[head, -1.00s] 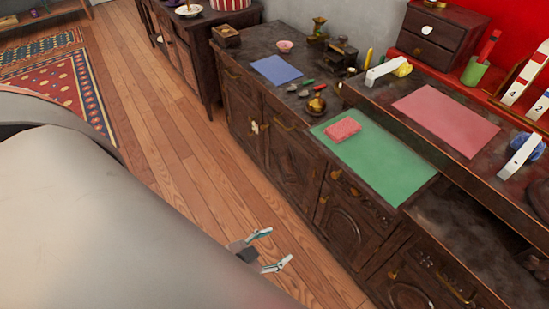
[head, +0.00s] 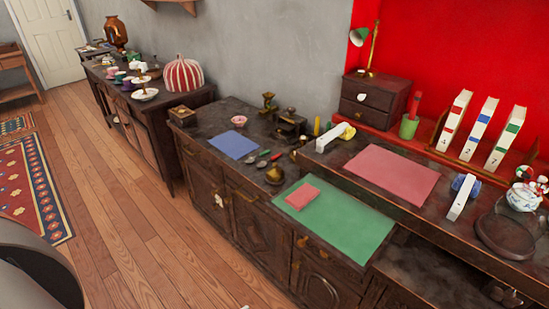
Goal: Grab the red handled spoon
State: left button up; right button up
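A small spoon with a red handle (head: 276,156) lies on the dark counter, between the blue mat and the green mat. A green-handled utensil (head: 263,152) lies just left of it, and a darker small utensil (head: 250,158) lies further left. A small pale tip (head: 243,306) at the bottom edge looks like one finger of my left gripper, well short of the spoon. The rest of that gripper is out of frame, so its opening is hidden. My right gripper does not show clearly.
A brass pot (head: 275,174) stands just in front of the red-handled spoon. A red cloth (head: 302,196) lies on the green mat (head: 345,228). A blue mat (head: 233,145) lies to the left. A raised shelf with a pink mat (head: 393,174) is at right. The wooden floor (head: 150,230) is clear.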

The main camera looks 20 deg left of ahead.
aim_at(262, 164)
jog(key=i+j+z, duration=0.1)
jog(key=j+z, duration=0.15)
jog(key=z, duration=0.15)
jog(key=j+z, duration=0.65)
jog(key=j, duration=0.6)
jog(key=j+z, duration=0.1)
jog(key=j, duration=0.9)
jog(key=k, duration=0.1)
